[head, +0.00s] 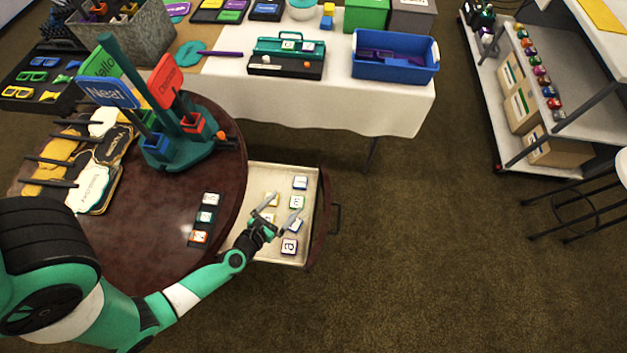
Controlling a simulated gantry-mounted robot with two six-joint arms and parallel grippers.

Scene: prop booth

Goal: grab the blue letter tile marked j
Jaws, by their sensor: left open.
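An open drawer (256,175) juts out from the round table and holds several letter tiles. One blue-edged tile (300,183) lies near its back right. Another blue-edged tile (296,227) lies farther forward, partly behind a finger of my left gripper. Their letters are too small to read surely, so I cannot tell which is j. A green tile (297,202), a yellow tile (272,199) and a purple tile (289,246) marked like an "a" lie around them. My left gripper (286,207) is open and empty above the drawer, its fingers pointing toward the back. My right gripper is out of view.
The round table (165,215) bears a dark rack (192,240) with three tiles, a teal sign stand (178,155) and a pile of paper signs (95,185). A white-clothed table (390,110) with a blue bin (395,68) stands behind. The floor right of the drawer is clear.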

